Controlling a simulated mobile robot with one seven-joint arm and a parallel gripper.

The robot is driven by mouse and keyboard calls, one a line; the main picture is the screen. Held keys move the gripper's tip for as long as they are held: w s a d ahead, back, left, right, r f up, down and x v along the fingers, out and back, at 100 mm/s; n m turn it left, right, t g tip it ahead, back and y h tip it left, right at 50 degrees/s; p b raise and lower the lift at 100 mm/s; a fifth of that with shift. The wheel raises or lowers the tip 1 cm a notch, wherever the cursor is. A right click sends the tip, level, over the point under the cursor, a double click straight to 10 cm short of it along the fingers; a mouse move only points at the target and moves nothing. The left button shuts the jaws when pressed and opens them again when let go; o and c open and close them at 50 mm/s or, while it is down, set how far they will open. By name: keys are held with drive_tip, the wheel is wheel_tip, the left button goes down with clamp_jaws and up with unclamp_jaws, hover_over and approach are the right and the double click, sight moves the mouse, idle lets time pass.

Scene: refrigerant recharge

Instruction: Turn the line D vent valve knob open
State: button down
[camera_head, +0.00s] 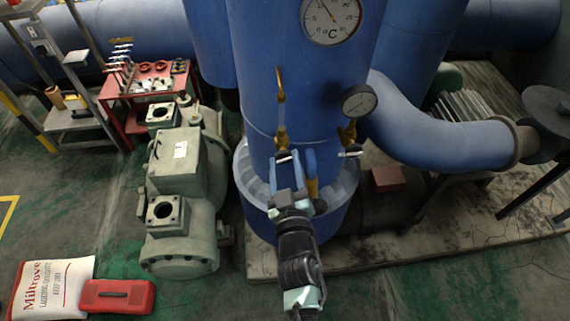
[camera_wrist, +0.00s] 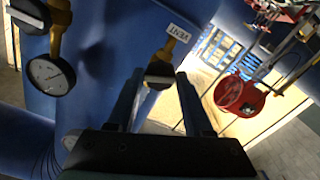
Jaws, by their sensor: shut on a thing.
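The vent valve is a brass fitting on the blue vessel, with a white VENT tag (camera_wrist: 179,33) beside it in the wrist view. Its dark knob (camera_wrist: 159,75) with a pale bar sits between the fingertips of my gripper (camera_wrist: 158,82). In the head view, my gripper (camera_head: 286,164) reaches up to the left brass valve (camera_head: 281,136) on the vessel front. My gripper is shut on the knob, and the fingers partly hide it there. The line letter is not readable.
A second brass valve (camera_head: 348,134) and a pressure gauge (camera_head: 358,100) are close to the right. A large temperature dial (camera_head: 331,17) is above. A grey-green compressor (camera_head: 181,190) stands left, a red tool cart (camera_head: 150,85) behind it. A thick blue pipe (camera_head: 440,140) runs right.

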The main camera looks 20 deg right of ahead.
drive_tip(key=n, duration=0.4)
idle(0.3)
drive_tip(key=n, duration=0.2)
drive_tip(key=shift+n+b, duration=0.4)
drive_tip(key=shift+r+n, duration=0.1)
drive_tip(key=shift+n, duration=1)
drive_tip(key=n, duration=0.3)
drive_tip(key=shift+c, duration=2.1)
unclamp_jaws()
drive_tip(key=shift+n, duration=0.3)
drive_tip(key=shift+s, duration=0.1)
